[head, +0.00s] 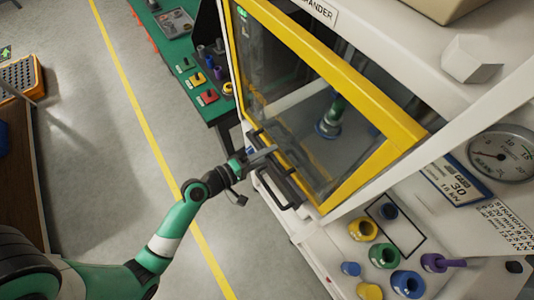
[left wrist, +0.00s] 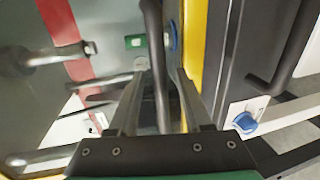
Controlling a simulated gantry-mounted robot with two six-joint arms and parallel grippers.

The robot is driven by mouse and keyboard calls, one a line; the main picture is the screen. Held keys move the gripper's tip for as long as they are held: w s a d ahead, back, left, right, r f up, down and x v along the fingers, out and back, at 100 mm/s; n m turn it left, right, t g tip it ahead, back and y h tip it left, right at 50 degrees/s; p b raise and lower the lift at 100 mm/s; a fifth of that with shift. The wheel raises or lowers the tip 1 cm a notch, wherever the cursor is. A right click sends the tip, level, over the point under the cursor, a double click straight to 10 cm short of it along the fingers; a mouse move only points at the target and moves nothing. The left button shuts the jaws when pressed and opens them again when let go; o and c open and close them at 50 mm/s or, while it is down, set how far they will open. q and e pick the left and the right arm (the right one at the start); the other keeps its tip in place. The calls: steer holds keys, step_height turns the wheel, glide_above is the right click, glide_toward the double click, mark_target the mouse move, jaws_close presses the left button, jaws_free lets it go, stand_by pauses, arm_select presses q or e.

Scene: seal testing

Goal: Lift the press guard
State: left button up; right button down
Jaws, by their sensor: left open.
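The press guard (head: 395,128) is a yellow-framed clear panel on the front of the white press and looks closed. A dark bar handle (head: 280,172) runs along its lower left edge. My left gripper (head: 262,154) is at this handle, with its arm reaching in from the lower left. In the left wrist view the two fingers of my left gripper (left wrist: 155,98) are apart, and the dark handle bar (left wrist: 154,45) runs between them. The guard's yellow frame (left wrist: 192,40) shows just right of the fingers. I cannot tell whether a finger touches the bar. My right gripper is not in view.
Coloured cups (head: 383,255) stand on the white ledge at the lower right, near a round gauge (head: 500,152). A green bench (head: 180,45) with small parts stands behind. The grey floor (head: 95,150) with a yellow line is open on the left.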

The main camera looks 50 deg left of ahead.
arm_select(q)
jaws_close()
stand_by(1.3)
